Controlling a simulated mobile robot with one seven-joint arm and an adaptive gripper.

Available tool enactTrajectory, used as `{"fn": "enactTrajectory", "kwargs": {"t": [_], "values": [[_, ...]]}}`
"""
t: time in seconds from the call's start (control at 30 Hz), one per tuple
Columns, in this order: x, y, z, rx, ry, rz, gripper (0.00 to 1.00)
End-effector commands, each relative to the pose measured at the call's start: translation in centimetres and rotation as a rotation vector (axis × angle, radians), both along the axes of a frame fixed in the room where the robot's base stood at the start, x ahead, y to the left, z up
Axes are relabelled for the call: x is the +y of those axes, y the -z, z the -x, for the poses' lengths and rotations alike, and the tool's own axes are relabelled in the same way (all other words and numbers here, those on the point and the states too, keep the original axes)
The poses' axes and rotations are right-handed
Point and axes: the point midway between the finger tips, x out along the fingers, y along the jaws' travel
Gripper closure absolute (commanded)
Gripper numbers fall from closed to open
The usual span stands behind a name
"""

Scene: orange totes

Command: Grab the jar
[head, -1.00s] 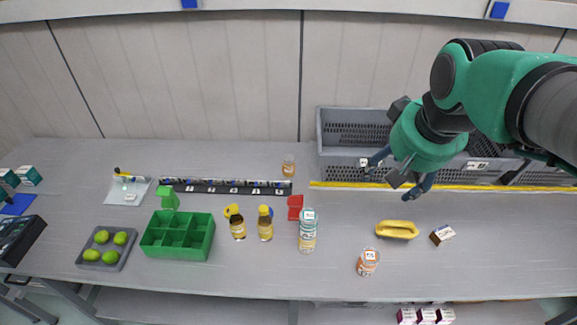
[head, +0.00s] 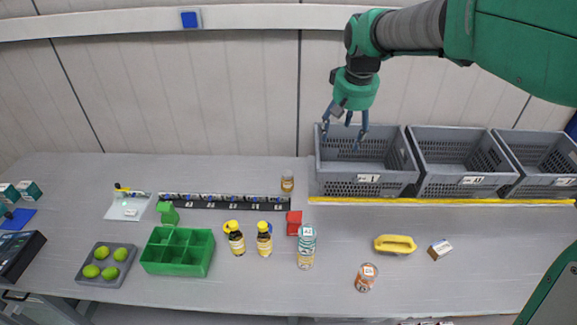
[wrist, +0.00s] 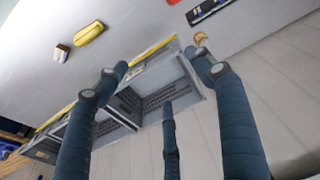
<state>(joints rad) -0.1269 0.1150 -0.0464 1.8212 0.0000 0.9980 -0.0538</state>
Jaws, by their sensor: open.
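A small jar (head: 287,181) with amber contents and a pale label stands at the back of the table, just left of the grey crates. A small amber thing in the wrist view (wrist: 200,38) looks like this jar. A second jar (head: 366,277) with an orange and white label stands near the front edge. My gripper (head: 342,138) is open and empty above the leftmost crate, right of and higher than the small jar. Its blue fingers (wrist: 158,75) are spread apart in the wrist view.
Grey crates (head: 368,190) line the back right behind a yellow strip (head: 440,202).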

Motion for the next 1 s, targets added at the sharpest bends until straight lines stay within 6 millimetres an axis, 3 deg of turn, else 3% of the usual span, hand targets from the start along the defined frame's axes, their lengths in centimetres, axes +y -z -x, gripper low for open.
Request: {"fn": "enactTrajectory", "kwargs": {"t": [0.2, 0.57, 1.0], "values": [[2.0, 2.3, -5.1, 0.036, -0.026, 0.006, 0.32], [5.5, 7.4, -12.6, 0.089, -0.069, 0.018, 0.32], [10.0, 16.0, -20.2, 0.154, -0.118, 0.032, 0.32]]}}
